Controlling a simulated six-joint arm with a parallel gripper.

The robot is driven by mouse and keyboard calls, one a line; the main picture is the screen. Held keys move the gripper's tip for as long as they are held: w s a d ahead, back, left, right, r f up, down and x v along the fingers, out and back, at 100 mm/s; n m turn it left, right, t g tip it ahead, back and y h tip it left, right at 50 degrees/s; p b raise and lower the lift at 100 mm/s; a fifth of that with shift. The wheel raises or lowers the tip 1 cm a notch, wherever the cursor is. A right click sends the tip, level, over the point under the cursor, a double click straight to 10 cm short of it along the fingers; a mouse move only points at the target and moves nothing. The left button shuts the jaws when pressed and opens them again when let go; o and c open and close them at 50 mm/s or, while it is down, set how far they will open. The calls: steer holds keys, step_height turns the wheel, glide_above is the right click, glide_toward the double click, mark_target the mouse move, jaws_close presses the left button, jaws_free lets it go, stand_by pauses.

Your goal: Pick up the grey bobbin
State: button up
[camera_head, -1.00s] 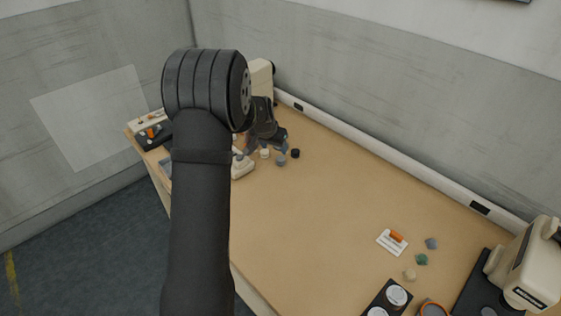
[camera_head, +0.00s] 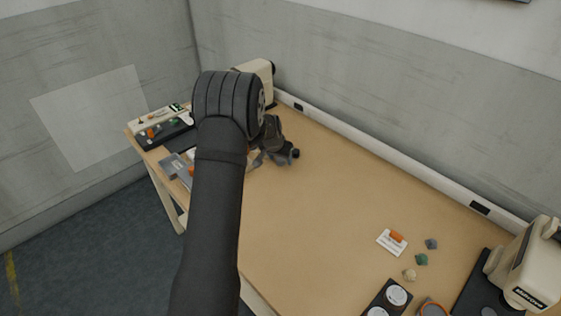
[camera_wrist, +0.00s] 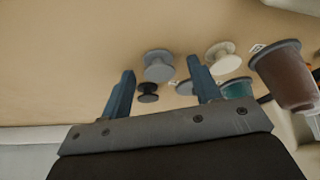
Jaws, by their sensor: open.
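The grey bobbin (camera_wrist: 159,66) stands on the wooden table in the wrist view, framed between my two fingertips. My gripper (camera_wrist: 161,69) is open, with one blue-grey finger on each side of the view of the bobbin. I cannot tell whether the fingertips reach beside it or are still short of it. In the head view my gripper (camera_head: 281,158) is low over the table near the back edge, and the grey bobbin is hidden behind it. A black bobbin (camera_wrist: 148,91) stands close to the grey one. A cream bobbin (camera_wrist: 222,56) is just to the right of my right finger.
A brown cup-like spool (camera_wrist: 285,75) and a teal item (camera_wrist: 237,88) are right of the fingers. A cream machine (camera_head: 257,80) stands behind my arm, and a dark tray (camera_head: 165,133) is at the left. The table's middle (camera_head: 320,215) is clear.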

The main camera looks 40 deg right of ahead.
steer(key=c, duration=1.1)
steer(key=shift+o, duration=0.2)
